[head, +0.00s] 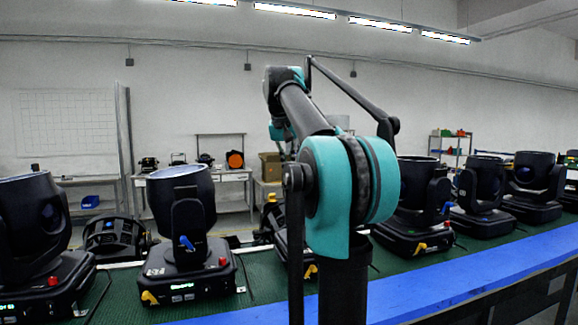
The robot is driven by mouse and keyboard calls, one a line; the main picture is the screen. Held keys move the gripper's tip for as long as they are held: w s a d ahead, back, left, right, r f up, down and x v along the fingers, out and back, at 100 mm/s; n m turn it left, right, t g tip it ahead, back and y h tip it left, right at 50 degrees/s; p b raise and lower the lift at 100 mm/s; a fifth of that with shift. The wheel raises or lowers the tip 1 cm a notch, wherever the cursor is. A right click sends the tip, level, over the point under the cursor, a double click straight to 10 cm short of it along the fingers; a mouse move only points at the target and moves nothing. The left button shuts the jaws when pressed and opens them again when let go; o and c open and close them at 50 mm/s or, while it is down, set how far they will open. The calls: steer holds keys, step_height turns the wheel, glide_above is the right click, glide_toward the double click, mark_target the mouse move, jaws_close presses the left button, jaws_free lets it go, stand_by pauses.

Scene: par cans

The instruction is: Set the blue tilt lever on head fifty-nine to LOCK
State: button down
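Several black moving-head lights stand in a row on a green bench mat. One head (181,205) left of my arm has a blue lever (187,243) on its yoke, a red knob (222,261) and a yellow lever (149,297) on its base. Another head (418,186) right of my arm also shows a blue lever (446,208). I cannot read any number, so I cannot tell which is fifty-nine, nor any LOCK marking. My teal and black arm stands in the middle and hides most of a head behind it. My gripper is not visible.
A head at the left edge (30,225) and more heads at the right (481,190) fill the row. A blue strip (430,290) runs along the bench's front edge. A low black fixture (112,236) lies behind the row. Tables with boxes stand by the back wall.

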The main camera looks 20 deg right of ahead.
steer(key=shift+d+r, duration=0.7)
steer(key=shift+d, duration=0.1)
steer(key=c, duration=1.6)
jaws_free()
steer(key=shift+d, duration=0.15)
steer(key=shift+c, duration=0.2)
steer(key=v, duration=1.2)
